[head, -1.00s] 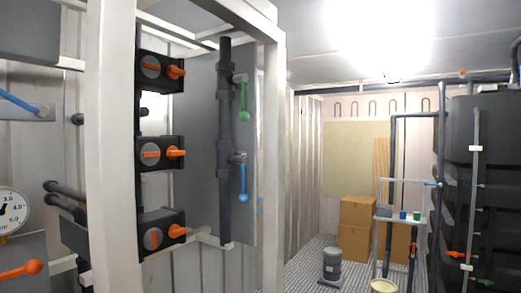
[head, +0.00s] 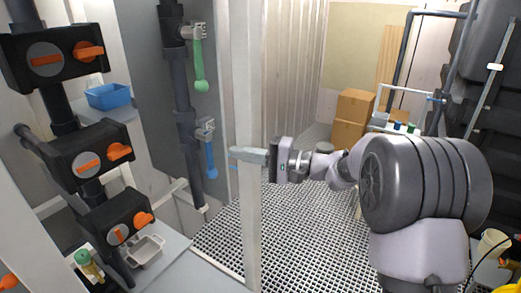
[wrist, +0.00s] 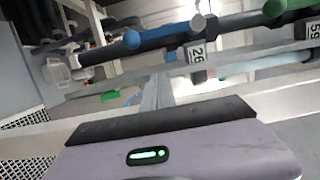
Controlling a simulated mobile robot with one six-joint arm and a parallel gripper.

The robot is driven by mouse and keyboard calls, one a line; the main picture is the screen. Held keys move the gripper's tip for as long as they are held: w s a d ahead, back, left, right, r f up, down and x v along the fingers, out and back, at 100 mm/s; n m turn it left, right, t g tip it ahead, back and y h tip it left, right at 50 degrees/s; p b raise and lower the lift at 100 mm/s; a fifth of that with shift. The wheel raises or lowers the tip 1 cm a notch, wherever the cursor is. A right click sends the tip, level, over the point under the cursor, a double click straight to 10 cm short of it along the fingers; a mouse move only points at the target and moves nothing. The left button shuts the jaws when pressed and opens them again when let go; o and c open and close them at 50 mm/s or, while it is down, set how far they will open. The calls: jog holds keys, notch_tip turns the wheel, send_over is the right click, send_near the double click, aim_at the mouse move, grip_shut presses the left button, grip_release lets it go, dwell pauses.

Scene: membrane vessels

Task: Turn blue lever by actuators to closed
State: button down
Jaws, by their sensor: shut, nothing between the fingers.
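The blue lever (head: 210,157) is on a valve on the dark vertical pipe (head: 184,110), left of centre in the head view. Its handle hangs down, roughly along the pipe. The blue lever also shows near the top of the wrist view (wrist: 165,38). Three black actuators with orange knobs (head: 90,155) stand in a column to its left. My gripper (head: 236,153) is shut and empty, pointing left. In the head view it overlaps the white frame post, just right of the lever, with a visible gap between them.
A green lever (head: 197,60) hangs on the same pipe above the blue one. A white upright post (head: 248,215) stands by my gripper. A blue bin (head: 109,96) and a grey tray (head: 146,251) lie behind and below the actuators. Boxes (head: 353,110) stand at the back.

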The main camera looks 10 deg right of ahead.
aim_at(210, 156)
jog(key=s+a+p, duration=0.1)
jog(key=s+a, duration=0.2)
jog(key=shift+a+r, duration=0.1)
jog(key=shift+a, duration=0.1)
